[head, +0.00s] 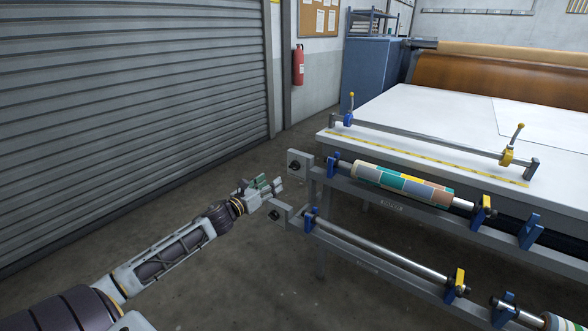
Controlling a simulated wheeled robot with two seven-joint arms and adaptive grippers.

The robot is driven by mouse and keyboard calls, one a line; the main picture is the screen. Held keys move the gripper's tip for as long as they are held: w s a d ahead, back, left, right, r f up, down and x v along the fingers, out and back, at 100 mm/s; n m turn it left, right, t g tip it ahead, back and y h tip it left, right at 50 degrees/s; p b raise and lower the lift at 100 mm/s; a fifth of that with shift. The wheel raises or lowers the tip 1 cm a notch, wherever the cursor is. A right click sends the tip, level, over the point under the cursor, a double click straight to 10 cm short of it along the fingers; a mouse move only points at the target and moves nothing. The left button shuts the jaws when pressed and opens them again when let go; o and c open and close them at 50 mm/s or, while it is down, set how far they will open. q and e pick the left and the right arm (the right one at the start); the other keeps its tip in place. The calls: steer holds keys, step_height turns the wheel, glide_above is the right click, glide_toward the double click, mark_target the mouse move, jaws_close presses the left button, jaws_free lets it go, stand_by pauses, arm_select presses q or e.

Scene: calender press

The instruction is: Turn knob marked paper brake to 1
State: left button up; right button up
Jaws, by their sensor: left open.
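Two small grey boxes with dark knobs sit at the left ends of the press's roller rails. The upper knob (294,166) is by the patterned roll, and the lower knob (275,214) is by the bare bar. Their markings are too small to read, so I cannot tell which is the paper brake or where either points. My left gripper (278,186) is open and empty. In the picture it is just left of the upper box and above the lower one; I see no clear contact. My right gripper is out of view.
The press table (440,110) fills the right side, with a lever-ended bar (420,143) along its edge. A patterned roll (400,184) and a bare steel bar (380,247) hang below. A roller shutter (130,110) stands left. The floor between is clear.

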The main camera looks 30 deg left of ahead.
arm_select(q)
steer(key=shift+w, duration=0.15)
steer(key=b, duration=0.1)
glide_toward(292, 167)
steer(key=shift+w, duration=1.5)
steer(key=shift+w+d, duration=0.2)
steer(key=shift+w, duration=0.85)
steer(key=shift+w+b, duration=0.3)
steer(key=shift+w, duration=0.55)
steer(key=shift+w+d, duration=0.15)
steer(key=shift+w, duration=1.1)
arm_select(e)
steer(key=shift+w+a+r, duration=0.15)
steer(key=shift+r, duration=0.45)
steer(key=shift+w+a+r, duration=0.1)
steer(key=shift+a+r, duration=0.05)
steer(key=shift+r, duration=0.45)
arm_select(q)
steer(key=shift+w, duration=0.1)
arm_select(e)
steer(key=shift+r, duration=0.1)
